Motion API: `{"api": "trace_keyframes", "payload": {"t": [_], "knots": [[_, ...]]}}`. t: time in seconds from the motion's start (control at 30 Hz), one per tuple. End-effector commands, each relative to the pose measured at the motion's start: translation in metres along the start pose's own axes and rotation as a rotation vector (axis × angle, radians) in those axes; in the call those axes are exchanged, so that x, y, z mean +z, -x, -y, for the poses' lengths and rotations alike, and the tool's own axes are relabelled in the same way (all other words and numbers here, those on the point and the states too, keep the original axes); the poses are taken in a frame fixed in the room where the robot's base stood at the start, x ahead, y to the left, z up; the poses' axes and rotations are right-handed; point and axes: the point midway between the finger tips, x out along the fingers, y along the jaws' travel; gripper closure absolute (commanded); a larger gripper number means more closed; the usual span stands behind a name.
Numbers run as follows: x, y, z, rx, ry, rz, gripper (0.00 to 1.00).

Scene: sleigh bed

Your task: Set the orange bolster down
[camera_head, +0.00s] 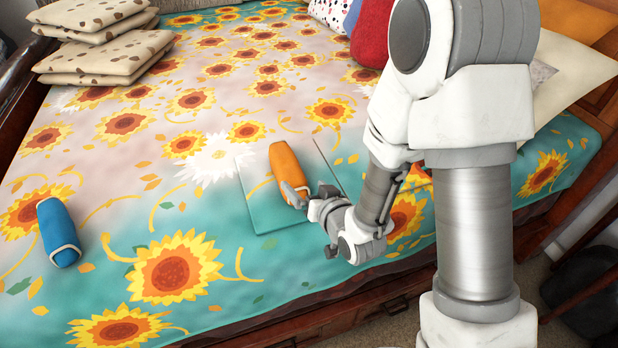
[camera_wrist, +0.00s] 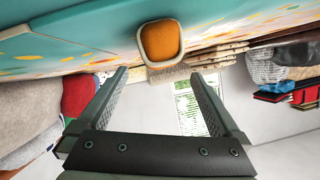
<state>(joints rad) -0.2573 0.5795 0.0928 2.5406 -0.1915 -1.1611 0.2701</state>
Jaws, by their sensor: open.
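The orange bolster (camera_head: 284,160) lies on the sunflower bed cover, over a pale square outline (camera_head: 257,217) near the bed's front edge. In the wrist view, the bolster's round orange end with its pale rim (camera_wrist: 161,41) faces me, against the cover. My gripper (camera_head: 296,194) is at the bolster's near end, low over the bed. In the wrist view my gripper (camera_wrist: 158,74) shows its two fingers spread, with nothing between them; the bolster end is just beyond the tips. The head view does not show clearly whether a finger touches it.
A blue bolster (camera_head: 58,231) lies on the bed at left. Spotted cushions (camera_head: 108,52) are stacked at the far left. A red cushion (camera_head: 371,33) and other pillows are at the back right, partly behind my arm. The cover between the bolsters is clear.

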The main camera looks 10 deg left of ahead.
Motion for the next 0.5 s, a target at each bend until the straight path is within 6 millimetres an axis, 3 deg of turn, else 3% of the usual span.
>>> {"api": "trace_keyframes", "payload": {"t": [0.5], "knots": [[-0.0005,0.0124,0.0001,0.003,0.000,-0.002,0.00]]}}
